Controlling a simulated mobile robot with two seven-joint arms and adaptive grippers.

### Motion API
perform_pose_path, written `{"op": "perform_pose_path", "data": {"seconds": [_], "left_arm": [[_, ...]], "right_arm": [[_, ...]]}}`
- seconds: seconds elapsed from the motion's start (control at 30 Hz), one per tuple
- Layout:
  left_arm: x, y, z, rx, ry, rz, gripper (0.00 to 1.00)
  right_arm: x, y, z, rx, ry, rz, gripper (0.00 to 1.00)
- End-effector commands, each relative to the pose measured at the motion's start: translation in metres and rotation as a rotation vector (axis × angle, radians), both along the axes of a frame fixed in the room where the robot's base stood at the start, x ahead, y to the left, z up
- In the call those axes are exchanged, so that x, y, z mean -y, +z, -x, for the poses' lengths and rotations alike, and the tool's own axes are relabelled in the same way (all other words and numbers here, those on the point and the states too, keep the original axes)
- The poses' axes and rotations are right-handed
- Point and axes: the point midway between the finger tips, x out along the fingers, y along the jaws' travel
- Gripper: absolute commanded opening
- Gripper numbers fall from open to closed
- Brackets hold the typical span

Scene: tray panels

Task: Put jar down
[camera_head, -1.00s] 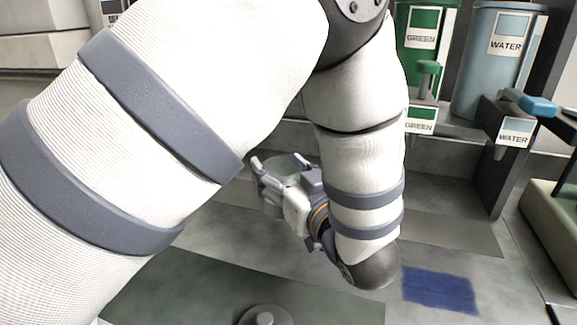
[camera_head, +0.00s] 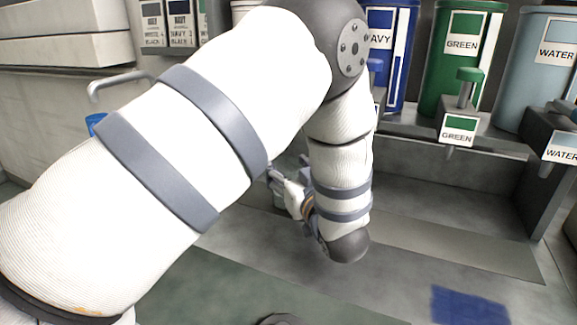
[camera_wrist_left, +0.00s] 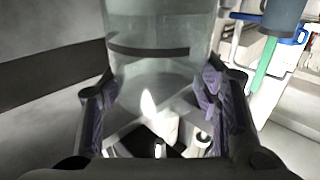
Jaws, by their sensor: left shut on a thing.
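A clear glass jar (camera_wrist_left: 160,30) with a dark band around it fills the upper middle of the left wrist view. My left gripper (camera_wrist_left: 157,92) is shut on it, with one purple-padded finger at each side. In the head view the left gripper (camera_head: 287,170) shows beyond my forearm, over the grey area in front of the dispensers. My arm hides most of the gripper and nearly all of the jar there, so I cannot tell whether the jar touches a surface. My right gripper is in neither view.
Navy (camera_head: 388,50), green (camera_head: 450,75) and water (camera_head: 535,85) dispensers stand along the back. A blue patch (camera_head: 468,306) lies at the lower right, and a pale grey strip (camera_head: 455,248) runs behind it. The floor around these is clear.

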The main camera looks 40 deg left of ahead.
Motion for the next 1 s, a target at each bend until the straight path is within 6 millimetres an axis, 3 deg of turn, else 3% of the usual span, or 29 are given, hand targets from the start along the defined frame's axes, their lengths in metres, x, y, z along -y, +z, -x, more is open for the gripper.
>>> {"op": "perform_pose_path", "data": {"seconds": [0.03, 0.1, 0.47, 0.8, 1.0], "left_arm": [[0.0, -0.001, 0.0, -0.001, 0.0, 0.0, 0.61], [0.0, -0.001, 0.0, 0.0, 0.0, 0.0, 0.77], [0.0, 0.004, 0.0, 0.002, 0.0, 0.0, 0.77], [0.076, 0.004, 0.038, 0.0, -0.004, -0.001, 0.77], [0.103, 0.003, 0.053, 0.0, -0.001, -0.001, 0.77]], "right_arm": [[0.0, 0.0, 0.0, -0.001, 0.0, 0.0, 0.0], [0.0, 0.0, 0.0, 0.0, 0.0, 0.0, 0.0], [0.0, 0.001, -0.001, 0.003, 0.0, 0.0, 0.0], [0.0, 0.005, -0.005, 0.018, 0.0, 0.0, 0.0], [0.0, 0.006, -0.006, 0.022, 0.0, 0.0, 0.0]]}}
